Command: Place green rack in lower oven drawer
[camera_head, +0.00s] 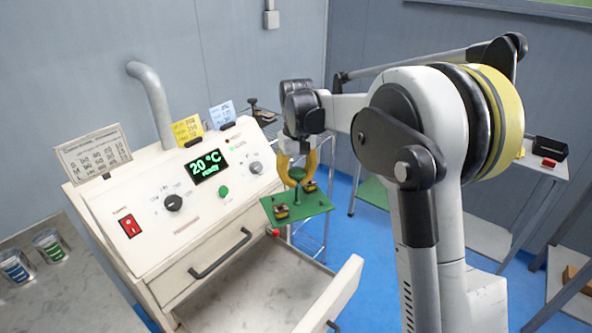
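The green rack (312,205) is a flat plate with a central post and small dark and yellowish parts on it. It hangs in the air, roughly level, over the right rear part of the open lower oven drawer (342,291). My gripper (297,179) points down with its yellow fingers closed around the top of the rack's post. The lower drawer is pulled out, and its visible floor is bare. The white oven (190,238) stands at left centre, its display reading "20 °C ready". A small red part shows just below the rack.
The upper drawer (215,255) is shut, with a dark handle. Cards stand on the oven top, and a grey pipe (152,95) rises behind it. Two cans (48,245) sit on the grey counter at left. Side tables stand at right. Blue floor is open behind the rack.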

